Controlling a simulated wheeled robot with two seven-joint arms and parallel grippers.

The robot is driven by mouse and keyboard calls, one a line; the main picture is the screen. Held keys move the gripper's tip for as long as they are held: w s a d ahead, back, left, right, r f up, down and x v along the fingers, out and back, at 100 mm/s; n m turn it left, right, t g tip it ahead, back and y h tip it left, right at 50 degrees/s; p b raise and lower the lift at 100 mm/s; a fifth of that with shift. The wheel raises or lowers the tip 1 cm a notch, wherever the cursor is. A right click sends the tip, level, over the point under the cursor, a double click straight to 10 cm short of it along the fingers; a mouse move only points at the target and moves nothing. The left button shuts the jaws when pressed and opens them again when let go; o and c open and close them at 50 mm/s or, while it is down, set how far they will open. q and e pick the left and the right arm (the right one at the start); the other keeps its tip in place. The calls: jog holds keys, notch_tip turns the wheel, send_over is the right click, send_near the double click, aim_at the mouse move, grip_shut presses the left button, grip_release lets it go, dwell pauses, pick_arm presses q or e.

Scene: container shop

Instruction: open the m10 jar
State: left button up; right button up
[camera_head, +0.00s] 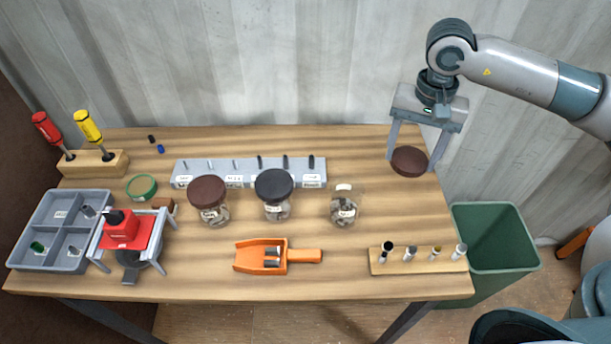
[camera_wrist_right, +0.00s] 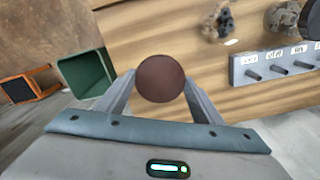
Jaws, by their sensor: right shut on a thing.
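My right gripper (camera_head: 409,160) is shut on a round brown lid (camera_head: 409,161) at the back right of the table; whether the lid touches the wood I cannot tell. In the right wrist view the lid (camera_wrist_right: 160,79) sits between the two fingers. An open glass jar (camera_head: 345,206) with dark pieces inside stands upright, without a lid, left of the gripper; it shows in the wrist view (camera_wrist_right: 218,24) too. A jar with a brown lid (camera_head: 208,201) and a jar with a black lid (camera_head: 275,195) stand further left. The labels are too small to read. My left gripper is not in view.
A grey bolt rack (camera_head: 250,171) stands behind the jars. An orange scoop (camera_head: 262,257) and a wooden block with bolts (camera_head: 418,262) lie in front. A grey tray (camera_head: 62,229) and a red-topped stand (camera_head: 124,232) are at left. A green bin (camera_head: 496,236) stands off the right edge.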

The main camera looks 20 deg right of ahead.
jog(key=shift+w+a+f+p, duration=0.2)
jog(key=shift+a+p, duration=0.1)
jog(key=shift+a, duration=0.1)
jog(key=w+a+f+p, duration=0.1)
jog(key=w+a+f, duration=0.1)
jog(key=a, duration=0.1)
jog(key=w+a+f+p, duration=0.2)
jog(key=a, duration=0.1)
jog(key=w+a+f+p, duration=0.2)
jog(key=a, duration=0.1)
jog(key=shift+f, duration=0.25)
jog(key=shift+f+p, duration=0.5)
jog(key=shift+p, duration=0.1)
notch_tip(320, 180, down, 2)
jog(key=shift+d+f+p, duration=0.1)
jog(key=shift+p, duration=0.55)
jog(key=shift+f, duration=0.45)
